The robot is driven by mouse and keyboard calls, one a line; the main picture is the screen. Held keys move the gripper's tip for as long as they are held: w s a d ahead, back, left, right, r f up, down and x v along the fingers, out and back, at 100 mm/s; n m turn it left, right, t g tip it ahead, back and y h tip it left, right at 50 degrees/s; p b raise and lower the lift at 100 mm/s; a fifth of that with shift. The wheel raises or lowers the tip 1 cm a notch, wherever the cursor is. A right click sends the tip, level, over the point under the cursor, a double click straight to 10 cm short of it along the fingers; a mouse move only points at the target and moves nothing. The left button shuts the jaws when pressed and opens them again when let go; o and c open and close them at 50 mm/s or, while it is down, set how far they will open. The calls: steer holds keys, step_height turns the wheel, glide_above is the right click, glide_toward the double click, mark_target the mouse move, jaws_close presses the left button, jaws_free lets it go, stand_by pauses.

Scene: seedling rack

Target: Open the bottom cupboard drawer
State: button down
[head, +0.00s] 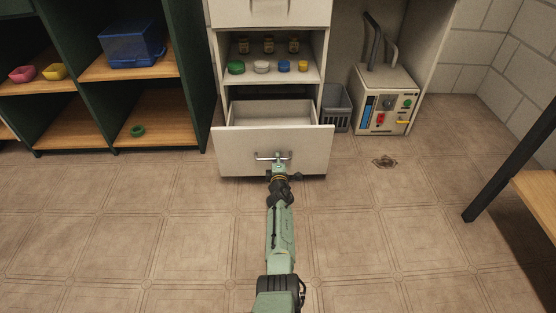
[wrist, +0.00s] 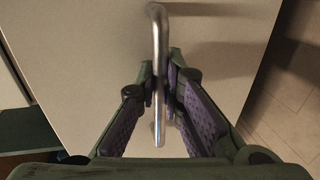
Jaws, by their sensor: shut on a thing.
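The bottom cupboard drawer (head: 228,146) is pulled out from the white cupboard, and its empty-looking inside shows in the head view. Its pale front also fills much of the wrist view (wrist: 215,70). My gripper (head: 276,159) is at this handle. In the wrist view my gripper (wrist: 160,88) has its two fingers closed on either side of the handle (wrist: 157,25). The far ends of the fingers are partly hidden by the bar.
Above the drawer, a shelf holds several coloured lids (head: 262,67) and small jars (head: 268,46). A grey basket (head: 337,112) and a boxy machine (head: 383,103) stand to the right. A dark-legged bench (head: 512,160) is at far right.

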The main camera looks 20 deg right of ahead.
steer(key=shift+s, duration=0.1)
stand_by(0.3)
steer(key=c, duration=1.7)
jaws_free()
steer(key=shift+s, duration=0.1)
